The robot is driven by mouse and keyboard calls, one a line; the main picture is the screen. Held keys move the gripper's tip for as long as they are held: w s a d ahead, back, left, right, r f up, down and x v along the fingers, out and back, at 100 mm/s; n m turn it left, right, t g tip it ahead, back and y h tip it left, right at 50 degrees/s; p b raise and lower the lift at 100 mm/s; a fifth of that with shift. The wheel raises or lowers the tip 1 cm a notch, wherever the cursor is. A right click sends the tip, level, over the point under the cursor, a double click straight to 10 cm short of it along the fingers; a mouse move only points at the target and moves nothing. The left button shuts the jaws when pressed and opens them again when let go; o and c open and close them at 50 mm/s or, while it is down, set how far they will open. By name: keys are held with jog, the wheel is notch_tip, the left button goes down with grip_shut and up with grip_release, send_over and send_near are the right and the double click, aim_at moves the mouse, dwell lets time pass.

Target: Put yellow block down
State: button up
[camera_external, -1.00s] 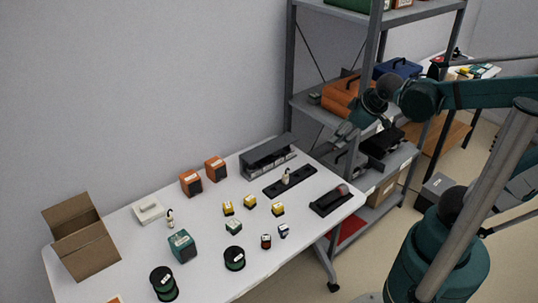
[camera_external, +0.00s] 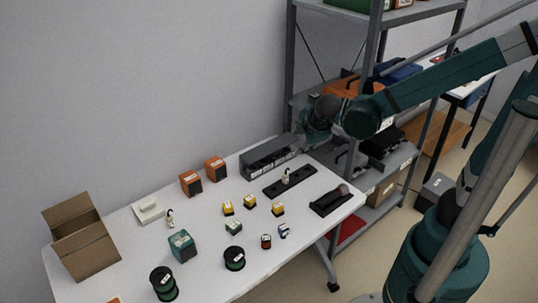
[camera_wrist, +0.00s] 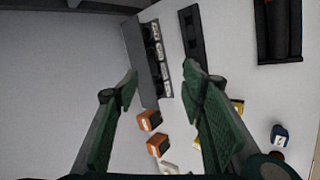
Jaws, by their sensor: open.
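Three yellow blocks stand on the white table: one on the left (camera_external: 228,208), one in the middle (camera_external: 249,201) and one on the right (camera_external: 278,209). In the wrist view, yellow (camera_wrist: 238,106) shows partly behind the right finger. My gripper (camera_external: 303,142) is above the back right of the table, by the right end of the grey bin rack (camera_external: 262,160), apart from the blocks. In the wrist view, my gripper's (camera_wrist: 163,84) fingers are wide apart with nothing between them. The bin rack (camera_wrist: 140,62) shows beyond them.
Two orange boxes (camera_external: 191,183) (camera_external: 215,168), black trays (camera_external: 290,181) (camera_external: 330,200), a green box (camera_external: 182,246), black-green spools (camera_external: 163,283) (camera_external: 234,258) and an open carton (camera_external: 82,237) stand on the table. The grey shelf (camera_external: 372,60) rises behind my arm.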

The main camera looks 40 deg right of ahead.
jog(key=w+a+f+n+t+h, duration=0.1)
jog(key=w+a+f+n, duration=0.35)
jog(key=a, duration=0.45)
jog(key=n+t+h+b, duration=0.1)
jog(key=n+t, duration=0.3)
jog(key=n, duration=0.8)
send_near(227, 210)
jog(key=w+d, duration=0.1)
jog(key=w, duration=0.1)
jog(key=w+d+f, duration=0.1)
jog(key=shift+w+d+f, duration=0.1)
jog(key=shift+w+d, duration=0.1)
jog(key=shift+w, duration=0.2)
jog(key=shift+s+a+f+n+t, duration=0.35)
jog(key=shift+a+f+n+t, duration=0.1)
jog(key=shift+a, duration=0.1)
jog(key=shift+w, duration=0.1)
jog(key=shift+b+x, duration=0.3)
jog(key=shift+x, duration=0.95)
